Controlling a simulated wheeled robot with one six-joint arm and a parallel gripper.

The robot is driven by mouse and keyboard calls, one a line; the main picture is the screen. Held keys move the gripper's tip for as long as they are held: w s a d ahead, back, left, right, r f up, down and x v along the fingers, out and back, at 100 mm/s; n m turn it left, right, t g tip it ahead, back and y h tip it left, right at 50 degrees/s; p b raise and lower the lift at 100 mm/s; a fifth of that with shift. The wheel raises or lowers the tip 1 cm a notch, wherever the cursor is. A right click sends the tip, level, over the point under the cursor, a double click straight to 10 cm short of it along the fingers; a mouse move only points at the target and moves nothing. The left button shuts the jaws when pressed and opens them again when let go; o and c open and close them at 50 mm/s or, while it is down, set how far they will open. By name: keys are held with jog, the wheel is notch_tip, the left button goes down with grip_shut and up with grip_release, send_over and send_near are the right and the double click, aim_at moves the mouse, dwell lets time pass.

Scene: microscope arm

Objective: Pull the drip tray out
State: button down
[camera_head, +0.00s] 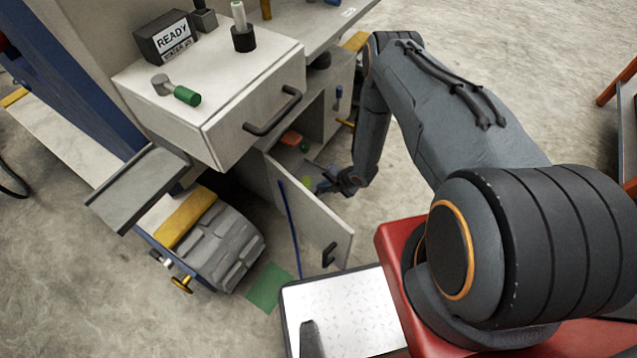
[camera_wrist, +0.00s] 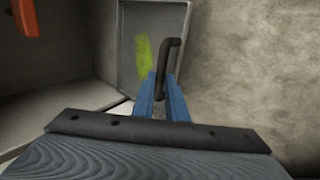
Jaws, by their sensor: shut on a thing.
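The drip tray (camera_wrist: 129,38) is a shallow grey tray with a raised rim and a yellow-green stain, ahead of my gripper in the wrist view. Its dark bent handle (camera_wrist: 172,52) stands between the blue fingers. My gripper (camera_wrist: 161,82) is shut on this handle. In the head view my gripper (camera_head: 335,182) reaches down beside the lower cabinet opening, and only a little of the tray with its yellow-green patch shows there. The rest of the tray is hidden by the arm and cabinet.
An open cabinet door (camera_head: 312,225) with a black handle stands just in front of my gripper. A drawer (camera_head: 232,128) with a black bar handle is above. An orange-red object (camera_head: 291,139) lies inside the cabinet. The floor to the right of the cabinet is clear.

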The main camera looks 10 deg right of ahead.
jog(key=c, duration=1.8)
grip_release()
jog(key=shift+o, duration=0.2)
jog(key=p+v, duration=0.1)
jog(key=v, duration=0.6)
jog(key=shift+d+r, duration=0.15)
jog(key=shift+r, duration=0.2)
jog(key=shift+r, duration=0.1)
